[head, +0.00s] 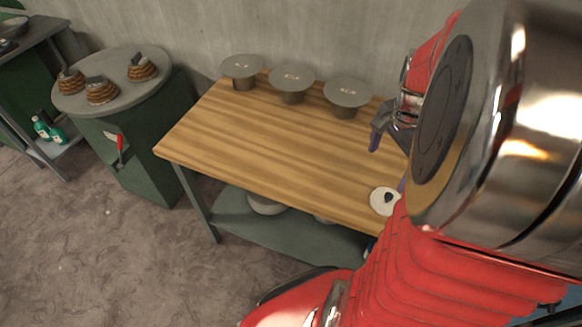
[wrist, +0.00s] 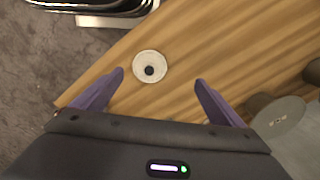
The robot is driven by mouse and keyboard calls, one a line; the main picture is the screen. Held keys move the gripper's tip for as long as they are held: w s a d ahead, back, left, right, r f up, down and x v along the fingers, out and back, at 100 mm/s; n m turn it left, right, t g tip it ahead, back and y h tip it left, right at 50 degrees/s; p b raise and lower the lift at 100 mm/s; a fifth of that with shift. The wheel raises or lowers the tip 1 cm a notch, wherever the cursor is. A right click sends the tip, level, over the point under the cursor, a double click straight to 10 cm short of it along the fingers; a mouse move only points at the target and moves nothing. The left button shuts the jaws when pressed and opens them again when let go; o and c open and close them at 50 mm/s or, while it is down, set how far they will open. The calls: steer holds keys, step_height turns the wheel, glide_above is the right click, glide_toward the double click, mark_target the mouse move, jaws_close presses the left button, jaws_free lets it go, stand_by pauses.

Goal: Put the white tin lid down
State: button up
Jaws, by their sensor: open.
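The white tin lid (head: 384,201) is a round white disc with a dark knob in its middle. It lies flat on the wooden tabletop near the front edge. In the wrist view the lid (wrist: 150,67) shows whole, just beyond the fingertips and a little left of the middle of the gap. My gripper (wrist: 159,76) is open and empty, its two purple fingers spread wide on either side of that gap. In the head view my gripper (head: 388,163) is partly hidden by my arm, over the right part of the table. The fingers appear clear of the lid.
Three grey-topped round stands (head: 292,78) line the back of the wooden table (head: 230,130). One stand (wrist: 280,120) shows at the wrist view's right. A green cabinet (head: 150,150) bearing pastries stands left. The table's left and middle are clear. Bowls (head: 266,205) sit on the lower shelf.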

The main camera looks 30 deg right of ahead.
steer(key=a+r+n+t, duration=0.1)
steer(key=a+r+n, duration=0.2)
steer(key=a+n, duration=0.3)
steer(key=a+r+n+t, duration=0.2)
steer(key=a+r+n, duration=0.2)
steer(key=a, duration=0.8)
steer(key=a+r+n+t, duration=0.2)
steer(key=a+r+n, duration=0.1)
steer(key=a+n, duration=0.5)
steer(key=shift+w+a+r+n, duration=0.3)
steer(key=shift+w+a+n, duration=0.1)
steer(key=shift+a, duration=0.15)
